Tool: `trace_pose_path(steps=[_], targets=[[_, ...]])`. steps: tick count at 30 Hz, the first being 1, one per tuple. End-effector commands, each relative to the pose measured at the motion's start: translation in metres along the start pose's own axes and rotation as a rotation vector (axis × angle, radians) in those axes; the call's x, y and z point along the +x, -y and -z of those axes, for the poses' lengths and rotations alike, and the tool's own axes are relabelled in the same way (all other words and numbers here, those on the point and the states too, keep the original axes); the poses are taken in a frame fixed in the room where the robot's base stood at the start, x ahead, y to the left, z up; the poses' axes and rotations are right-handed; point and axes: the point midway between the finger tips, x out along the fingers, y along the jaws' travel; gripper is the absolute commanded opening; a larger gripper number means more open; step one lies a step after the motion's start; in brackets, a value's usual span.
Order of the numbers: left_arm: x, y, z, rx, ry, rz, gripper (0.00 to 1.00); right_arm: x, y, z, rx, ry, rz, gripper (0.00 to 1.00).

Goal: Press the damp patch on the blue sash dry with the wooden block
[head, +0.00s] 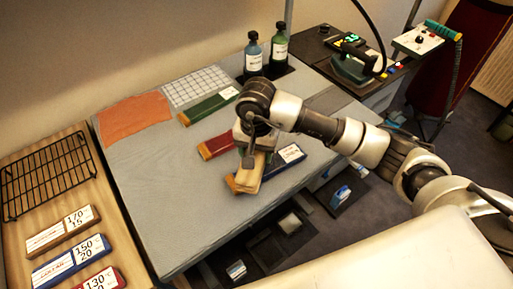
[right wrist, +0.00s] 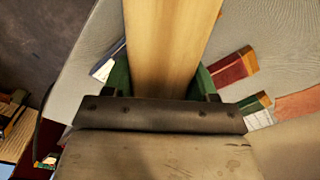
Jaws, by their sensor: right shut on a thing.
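The wooden block (head: 250,177) is a pale, long piece held in my right gripper (head: 254,151), which is shut on it. The block fills the upper middle of the right wrist view (right wrist: 170,45), between the green fingers. The blue sash (head: 284,165), folded with a white label and a tan end, lies on the grey table. The block is over the sash's left part and hides some of it; I cannot tell whether they touch. No damp patch is visible. My left gripper is out of view.
A red sash (head: 216,146) and a green sash (head: 208,107) lie behind on the grey table (head: 165,190). Two bottles (head: 254,54) stand at the back. An iron (head: 352,68) sits back right. A wooden board with a black rack (head: 45,175) and labelled blocks is left.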

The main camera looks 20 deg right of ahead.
Motion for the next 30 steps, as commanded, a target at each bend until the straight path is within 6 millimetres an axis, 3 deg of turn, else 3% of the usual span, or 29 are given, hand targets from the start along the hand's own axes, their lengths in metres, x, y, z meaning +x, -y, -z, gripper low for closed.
trace_pose_path(steps=[30], targets=[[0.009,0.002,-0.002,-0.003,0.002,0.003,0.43,0.020,0.001,-0.004,-0.009,0.000,0.001,0.22]])
